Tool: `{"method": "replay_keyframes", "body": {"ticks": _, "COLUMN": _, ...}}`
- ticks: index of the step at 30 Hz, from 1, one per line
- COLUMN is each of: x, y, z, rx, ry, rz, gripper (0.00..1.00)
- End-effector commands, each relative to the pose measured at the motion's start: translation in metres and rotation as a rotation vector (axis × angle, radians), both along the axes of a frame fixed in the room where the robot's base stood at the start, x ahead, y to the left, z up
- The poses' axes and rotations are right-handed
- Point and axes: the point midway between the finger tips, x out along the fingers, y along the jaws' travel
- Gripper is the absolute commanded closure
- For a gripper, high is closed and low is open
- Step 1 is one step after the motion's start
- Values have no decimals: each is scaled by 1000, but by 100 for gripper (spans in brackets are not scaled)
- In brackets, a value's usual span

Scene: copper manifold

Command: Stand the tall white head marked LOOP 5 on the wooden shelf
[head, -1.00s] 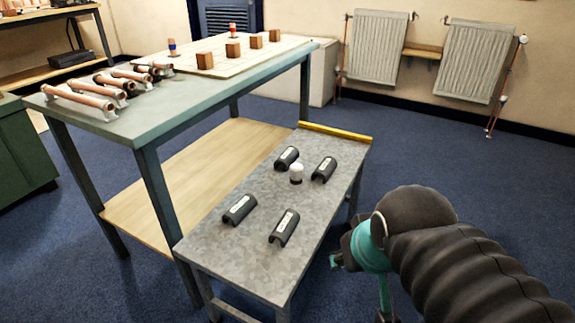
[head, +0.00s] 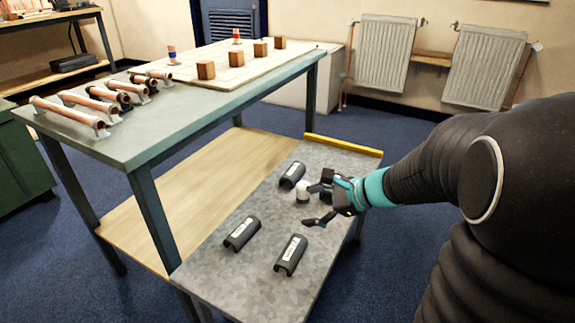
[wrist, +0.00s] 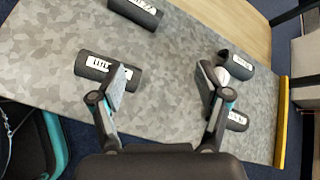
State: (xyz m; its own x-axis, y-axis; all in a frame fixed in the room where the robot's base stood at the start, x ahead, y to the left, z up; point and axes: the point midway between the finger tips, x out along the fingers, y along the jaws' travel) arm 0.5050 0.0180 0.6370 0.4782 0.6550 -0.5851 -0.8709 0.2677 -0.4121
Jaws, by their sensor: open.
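A small white head (head: 303,188) stands upright on the grey metal table, between the far black half-round pieces; its marking cannot be read. My gripper (head: 317,205) is open and low over the table, just right of the head, with one finger close to it. A small wooden shelf (head: 432,58) is fixed between two wall radiators; the bench's lower wooden shelf (head: 205,185) also shows.
Black labelled half-round pieces lie on the metal table (head: 215,280), at left (head: 241,233), front (head: 290,255) and back (head: 291,176). A yellow strip (head: 343,145) edges its far end. The green bench (head: 150,130) holds copper pipes and wooden blocks. Blue floor is clear beyond.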

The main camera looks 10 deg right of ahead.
Motion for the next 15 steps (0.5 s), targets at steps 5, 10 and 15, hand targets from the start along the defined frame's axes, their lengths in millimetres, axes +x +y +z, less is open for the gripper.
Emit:
{"method": "replay_keyframes", "body": {"ticks": 5, "x": 53, "y": -45, "z": -26, "rx": 272, "ry": 110, "rz": -297, "gripper": 24}}
{"method": "replay_keyframes", "body": {"ticks": 10, "x": 81, "y": -79, "z": -43, "rx": 432, "ry": 161, "rz": -478, "gripper": 24}}
{"method": "replay_keyframes", "body": {"ticks": 15, "x": 94, "y": -91, "z": -51, "rx": 492, "ry": 177, "rz": -543, "gripper": 24}}
